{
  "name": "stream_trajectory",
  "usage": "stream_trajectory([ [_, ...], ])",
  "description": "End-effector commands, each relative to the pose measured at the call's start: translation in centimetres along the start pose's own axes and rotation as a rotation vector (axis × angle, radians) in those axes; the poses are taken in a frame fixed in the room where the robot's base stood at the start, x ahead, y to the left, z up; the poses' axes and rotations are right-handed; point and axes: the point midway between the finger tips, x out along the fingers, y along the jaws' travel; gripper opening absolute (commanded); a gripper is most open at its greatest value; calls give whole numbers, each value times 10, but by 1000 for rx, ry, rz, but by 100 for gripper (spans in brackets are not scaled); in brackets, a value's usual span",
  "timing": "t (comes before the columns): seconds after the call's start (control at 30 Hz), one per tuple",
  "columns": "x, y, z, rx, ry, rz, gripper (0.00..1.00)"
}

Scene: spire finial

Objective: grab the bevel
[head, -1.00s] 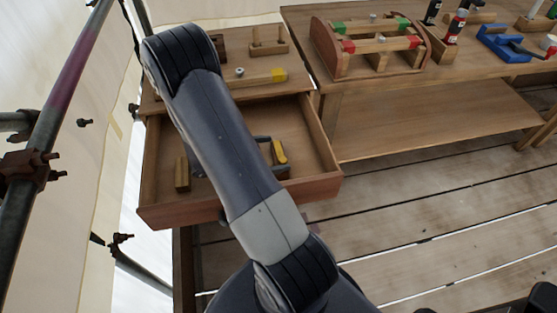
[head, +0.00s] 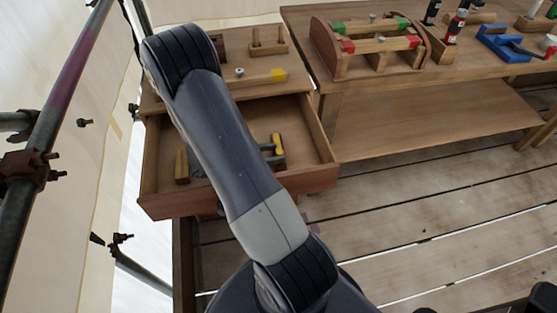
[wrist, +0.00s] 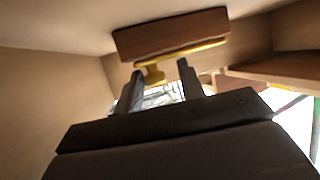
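The bevel (head: 279,149), as far as I can tell, is the yellow-edged piece with a dark wooden part in the open drawer (head: 160,160). In the wrist view the bevel (wrist: 172,35) shows as a brown wooden block with a yellow strip and a yellow stub. My gripper (wrist: 162,78) has its two fingers apart. The yellow stub is at the fingertips, close to the left finger, with a gap to the right one. In the head view my gripper (head: 270,153) reaches into the drawer beside the bevel; my arm hides much of it.
A small wooden block (head: 182,167) stands in the drawer's left part. Above is a bench top with a yellow-ended wooden piece (head: 262,78). A table at right holds a wooden rack (head: 375,48) and a blue clamp-like tool (head: 503,43). Scaffold poles (head: 60,80) stand at left.

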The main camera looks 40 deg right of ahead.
Motion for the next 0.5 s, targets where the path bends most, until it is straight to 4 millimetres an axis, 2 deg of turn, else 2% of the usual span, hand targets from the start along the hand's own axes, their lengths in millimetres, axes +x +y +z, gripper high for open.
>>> stream_trajectory([
  [0.03,1,1,5,-6,-12,1,20],
  [0.27,1,1,5,-8,-11,0,1],
  [0.5,1,1,5,-8,-11,0,0],
])
